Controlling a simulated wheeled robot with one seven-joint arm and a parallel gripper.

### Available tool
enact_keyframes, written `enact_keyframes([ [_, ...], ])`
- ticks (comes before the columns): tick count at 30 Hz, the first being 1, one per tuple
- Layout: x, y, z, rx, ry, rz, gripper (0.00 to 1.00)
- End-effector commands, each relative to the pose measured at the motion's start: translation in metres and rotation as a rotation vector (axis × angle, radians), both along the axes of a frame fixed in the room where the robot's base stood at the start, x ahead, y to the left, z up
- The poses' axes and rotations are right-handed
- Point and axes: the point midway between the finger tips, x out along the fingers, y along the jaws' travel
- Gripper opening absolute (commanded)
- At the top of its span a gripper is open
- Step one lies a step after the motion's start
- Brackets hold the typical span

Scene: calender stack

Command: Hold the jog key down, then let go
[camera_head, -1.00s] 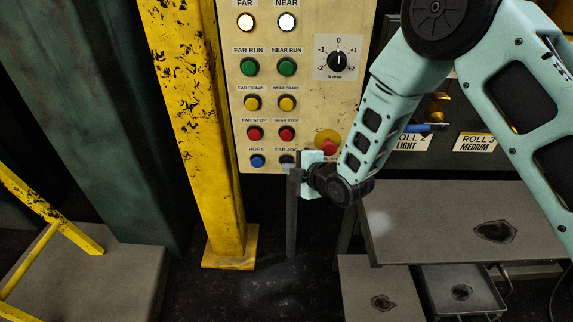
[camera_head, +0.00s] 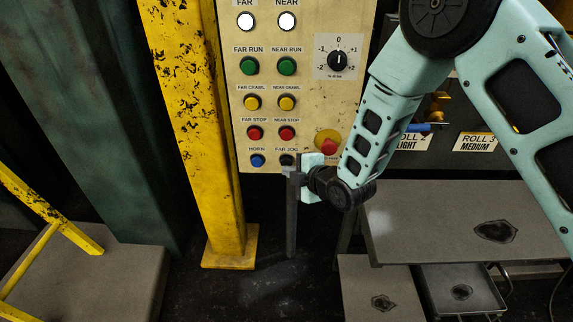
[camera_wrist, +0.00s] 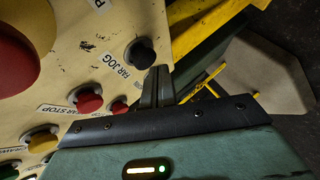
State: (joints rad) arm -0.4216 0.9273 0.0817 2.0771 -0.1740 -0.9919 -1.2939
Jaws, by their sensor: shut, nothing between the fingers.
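The jog key is a dark round button (camera_head: 287,160) under the FAR JOG label, low on the cream control panel (camera_head: 310,105). In the wrist view the black jog key (camera_wrist: 140,52) stands out from the panel beside its label. My gripper (camera_head: 294,171) is just below and in front of the key in the head view. Its narrow dark fingers (camera_wrist: 158,86) are shut and empty in the wrist view. They look close to the key but apart from it. The key's lower edge is partly hidden by my gripper in the head view.
A blue HORN button (camera_head: 257,160) is left of the key, with red stop buttons (camera_head: 286,133) above it. A large red button (camera_head: 328,147) on yellow is up right. A yellow post (camera_head: 215,150) stands left. Grey tables (camera_head: 440,220) lie below right.

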Motion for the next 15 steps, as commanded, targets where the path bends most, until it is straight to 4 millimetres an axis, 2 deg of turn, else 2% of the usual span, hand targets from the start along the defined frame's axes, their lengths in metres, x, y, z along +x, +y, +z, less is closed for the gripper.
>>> enact_keyframes([
  [15,-0.0104,0.0006,-0.0007,0.0,0.002,0.001,0.0],
])
